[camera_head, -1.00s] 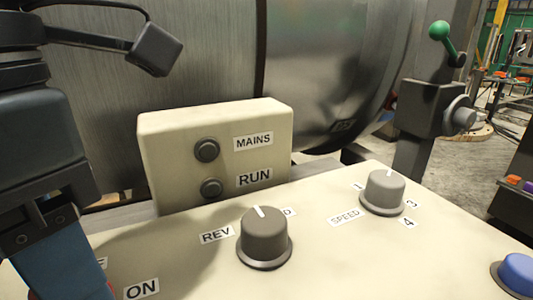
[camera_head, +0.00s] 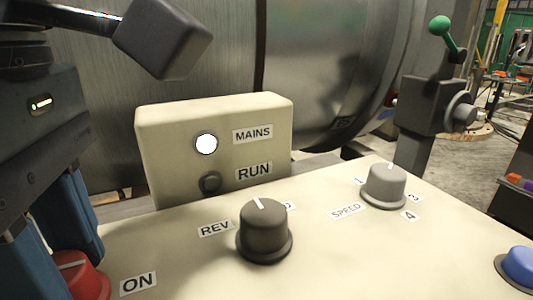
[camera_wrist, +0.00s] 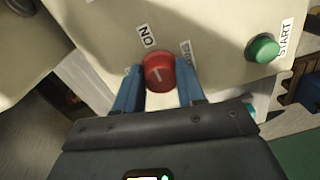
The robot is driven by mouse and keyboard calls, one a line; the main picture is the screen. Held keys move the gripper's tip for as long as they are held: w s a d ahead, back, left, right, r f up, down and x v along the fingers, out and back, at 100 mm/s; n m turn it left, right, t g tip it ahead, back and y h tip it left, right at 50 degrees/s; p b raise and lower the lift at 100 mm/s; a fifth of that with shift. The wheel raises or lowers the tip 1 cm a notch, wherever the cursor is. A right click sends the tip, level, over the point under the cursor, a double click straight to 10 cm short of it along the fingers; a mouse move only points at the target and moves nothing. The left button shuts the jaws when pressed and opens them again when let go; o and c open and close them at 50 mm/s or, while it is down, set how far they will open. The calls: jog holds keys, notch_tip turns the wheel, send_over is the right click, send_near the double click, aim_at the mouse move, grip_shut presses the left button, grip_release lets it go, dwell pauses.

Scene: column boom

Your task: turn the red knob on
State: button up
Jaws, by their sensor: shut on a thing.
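The red knob (camera_head: 92,284) is at the lower left of the head view, partly hidden by my gripper. In the wrist view the red knob (camera_wrist: 160,66) sits between my gripper's two blue fingers (camera_wrist: 159,88), which are shut on its sides. Its white line points roughly toward the ON label (camera_wrist: 147,36); the ON label (camera_head: 138,283) also shows right of the knob in the head view. The MAINS lamp (camera_head: 206,144) glows white; the RUN lamp (camera_head: 210,182) is dark.
A grey REV knob (camera_head: 264,230) and a grey SPEED knob (camera_head: 384,185) stand on the cream panel. A blue button (camera_head: 518,268) is at lower right. A green START button (camera_wrist: 263,49) is right of the red knob in the wrist view. A green-balled lever (camera_head: 440,27) stands behind.

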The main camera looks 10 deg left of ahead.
aim_at(62, 263)
dwell(0.4)
jog(key=o, duration=1.1)
jog(key=shift+c, duration=0.2)
jog(key=shift+r, duration=0.15)
notch_tip(62, 263, up, 8)
jog(key=shift+w+f+p, duration=0.1)
jog(key=shift+f+p, duration=0.1)
jog(key=shift+p, duration=0.75)
